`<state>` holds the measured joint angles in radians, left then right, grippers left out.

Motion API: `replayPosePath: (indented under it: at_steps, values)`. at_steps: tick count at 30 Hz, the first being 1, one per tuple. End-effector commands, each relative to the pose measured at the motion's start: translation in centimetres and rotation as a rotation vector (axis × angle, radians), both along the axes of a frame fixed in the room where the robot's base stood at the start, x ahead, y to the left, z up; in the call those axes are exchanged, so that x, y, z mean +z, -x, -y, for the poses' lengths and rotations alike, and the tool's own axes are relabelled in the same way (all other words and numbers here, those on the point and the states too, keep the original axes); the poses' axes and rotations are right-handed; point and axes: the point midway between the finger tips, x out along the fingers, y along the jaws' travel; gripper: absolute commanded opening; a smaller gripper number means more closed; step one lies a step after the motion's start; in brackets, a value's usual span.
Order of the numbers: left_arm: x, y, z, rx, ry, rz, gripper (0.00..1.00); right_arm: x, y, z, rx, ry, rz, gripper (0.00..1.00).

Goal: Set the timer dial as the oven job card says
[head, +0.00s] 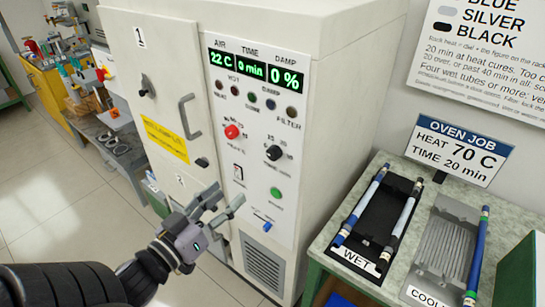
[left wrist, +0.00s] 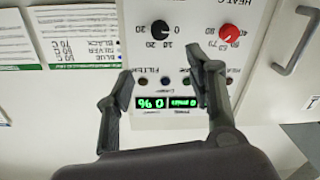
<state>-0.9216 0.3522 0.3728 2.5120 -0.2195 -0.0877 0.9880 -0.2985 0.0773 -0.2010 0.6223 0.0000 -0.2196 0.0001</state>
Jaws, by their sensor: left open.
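The black timer dial (head: 274,153) is on the white oven panel (head: 252,190), right of the red heat dial (head: 232,131). The left wrist view shows the panel upside down, with the black dial (left wrist: 160,30) and red dial (left wrist: 229,34). The black dial's setting is too small to read surely. The display (head: 250,69) reads 22 C, 0 min and 0 %. The oven job card (head: 460,153) says heat 70 C, time 20 min. My left gripper (head: 228,198) is open and empty, in front of the panel, lower left of the dial and apart from it.
A green switch button (head: 276,193) and blue slider (head: 262,221) sit low on the panel. The oven door handle (head: 189,117) sticks out at left. A black WET rack (head: 355,215) and grey COOL rack (head: 445,225) hold rods on the right bench.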

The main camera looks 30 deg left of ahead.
Motion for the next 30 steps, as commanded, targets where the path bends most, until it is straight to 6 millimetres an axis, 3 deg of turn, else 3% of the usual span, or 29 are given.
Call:
replayPosePath:
  at_steps: [6, 14, 16, 30]
  values:
    - [-0.3, -3.5, 0.2, -0.005, -0.005, 0.007, 0.50, -2.2, 1.2, 0.0, 0.002, 0.000, -0.017, 0.40]
    - [-0.5, -7.3, 0.2, -0.004, -0.007, 0.006, 0.50, -5.3, 0.4, 0.0, 0.001, 0.001, -0.008, 0.40]
    - [0.2, -8.3, 0.1, 0.000, -0.003, 0.003, 0.50, -4.4, 0.2, 0.1, 0.001, 0.001, -0.005, 0.40]
    - [0.1, -14.7, 0.2, 0.002, -0.002, 0.000, 0.50, -2.7, 0.1, 0.5, -0.001, 0.006, -0.002, 0.40]
